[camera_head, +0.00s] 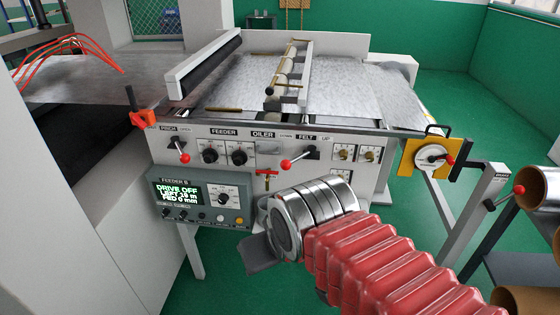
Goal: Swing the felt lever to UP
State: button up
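The felt lever (298,158) is on the front panel of the machine, under the labels DOWN, FELT and UP. Its red ball knob points left and slightly down from a dark pivot, on the DOWN side. My arm comes in from the lower right, with red bellows and a silver wrist. My gripper (260,252) shows only in part as a dark grey piece beyond the wrist, below the panel and below the lever knob. It is apart from the lever. The wrist hides the rest, so its opening does not show.
Left of the lever are a pinch lever (179,149), feeder knobs (223,153) and a red tap handle (266,173). A control box (198,199) reads DRIVE OFF. A yellow plate with a handwheel (432,157) and a brake lever (504,197) stand at right.

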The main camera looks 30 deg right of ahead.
aim_at(285, 164)
jog(key=z, duration=0.05)
jog(key=i, duration=1)
jog(key=u, duration=0.05)
